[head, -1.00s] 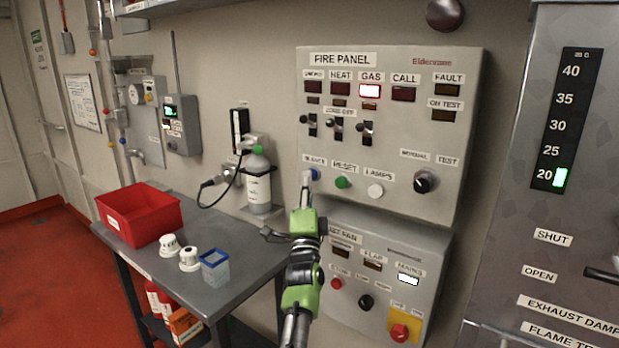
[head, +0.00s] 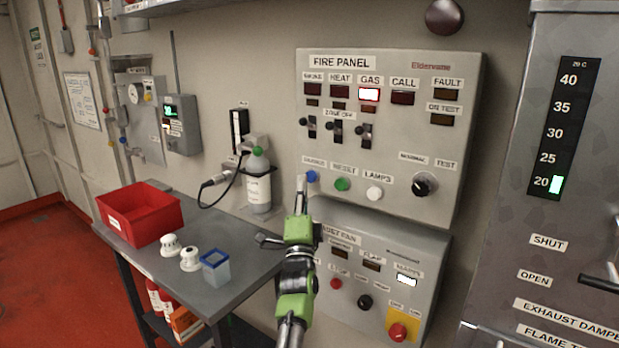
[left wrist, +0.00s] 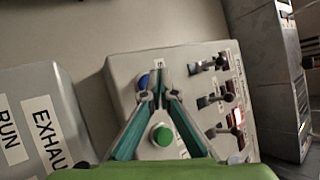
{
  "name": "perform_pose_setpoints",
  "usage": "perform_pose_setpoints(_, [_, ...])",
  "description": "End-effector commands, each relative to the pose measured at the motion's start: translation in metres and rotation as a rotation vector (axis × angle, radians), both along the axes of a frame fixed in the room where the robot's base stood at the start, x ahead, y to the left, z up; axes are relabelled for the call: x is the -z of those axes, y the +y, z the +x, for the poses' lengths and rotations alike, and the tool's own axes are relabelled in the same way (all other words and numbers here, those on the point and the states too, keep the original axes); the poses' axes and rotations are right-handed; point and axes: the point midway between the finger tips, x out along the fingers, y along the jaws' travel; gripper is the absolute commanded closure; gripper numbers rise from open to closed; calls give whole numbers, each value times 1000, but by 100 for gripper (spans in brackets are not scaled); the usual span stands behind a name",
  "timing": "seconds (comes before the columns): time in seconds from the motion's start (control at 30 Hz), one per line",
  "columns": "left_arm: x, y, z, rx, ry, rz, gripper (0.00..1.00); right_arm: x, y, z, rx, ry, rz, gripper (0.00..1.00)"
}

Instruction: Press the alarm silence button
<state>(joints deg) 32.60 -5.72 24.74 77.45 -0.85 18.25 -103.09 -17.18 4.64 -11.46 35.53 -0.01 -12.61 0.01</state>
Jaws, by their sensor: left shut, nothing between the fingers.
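The fire panel (head: 400,215) is a grey wall box with a lit red GAS lamp (head: 369,94). A blue button (head: 312,176) sits at its lower left under a small label that seems to read "silence". A green RESET button (head: 342,184) and a white LAMPS button (head: 374,192) are to its right. My left gripper (head: 301,180) is shut and empty, its tip just left of the blue button in the head view. In the left wrist view the fingertips (left wrist: 159,88) are near the blue button (left wrist: 144,81), which is partly hidden; contact cannot be told. My right gripper is not in view.
A lower panel (head: 375,285) with red and black controls is below the fire panel. A steel cabinet (head: 500,200) is at right.

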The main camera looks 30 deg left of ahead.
Motion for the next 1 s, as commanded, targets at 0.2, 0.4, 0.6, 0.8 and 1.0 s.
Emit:
perform_pose_setpoints(0.2, [-3, 1, -16, -1, 3, 1, 100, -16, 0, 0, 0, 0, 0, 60])
perform_pose_setpoints(0.4, [-2, 3, -36, -1, 2, 1, 100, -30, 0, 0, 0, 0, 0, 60])
perform_pose_setpoints(0.6, [-1, 4, -49, 0, 1, 0, 100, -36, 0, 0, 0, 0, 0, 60])
perform_pose_setpoints(0.8, [0, 4, -50, 0, 0, 0, 100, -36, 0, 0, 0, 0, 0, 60])
perform_pose_setpoints(1.0, [0, 4, -50, 0, 0, 0, 100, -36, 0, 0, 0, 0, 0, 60])
